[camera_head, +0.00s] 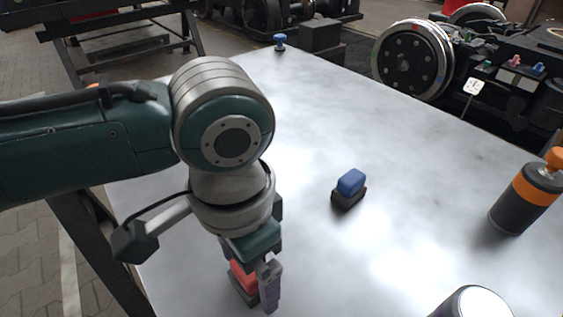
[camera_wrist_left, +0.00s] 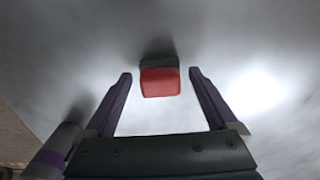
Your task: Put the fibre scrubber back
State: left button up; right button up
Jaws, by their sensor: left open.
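A small block with a red top and a dark base (camera_head: 243,277) is at the near left of the grey table. It also shows in the left wrist view (camera_wrist_left: 160,83). My left gripper (camera_head: 255,284) is open, with its fingers pointing down at this block. In the left wrist view the block appears between the two fingertips, with a gap on each side. A similar block with a blue top and dark base (camera_head: 349,187) stands mid-table. I cannot tell which block is the fibre scrubber. My right gripper is out of view.
A black bottle with an orange band (camera_head: 524,200) stands at the right. A round metal-topped can (camera_head: 474,303) is at the near edge. A small blue knob-shaped item (camera_head: 280,42) is at the far end. A wheel assembly (camera_head: 414,58) is beyond the table. The table's centre is mostly clear.

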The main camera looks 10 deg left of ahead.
pick_arm(q)
notch_tip(320, 180, up, 12)
jog(key=p, duration=0.3)
jog(key=s+d+f+n+t+h, duration=0.1)
jog(key=s+d+f+h, duration=0.15)
jog(key=s+d, duration=0.2)
jog(key=s+a+n+t+y, duration=0.2)
jog(key=s+a+n, duration=0.2)
jog(key=a, duration=1)
jog(key=s, duration=0.3)
jog(key=shift+s+f+n+t, duration=0.15)
jog(key=shift+s+n+t, duration=0.15)
jog(key=shift+s, duration=0.05)
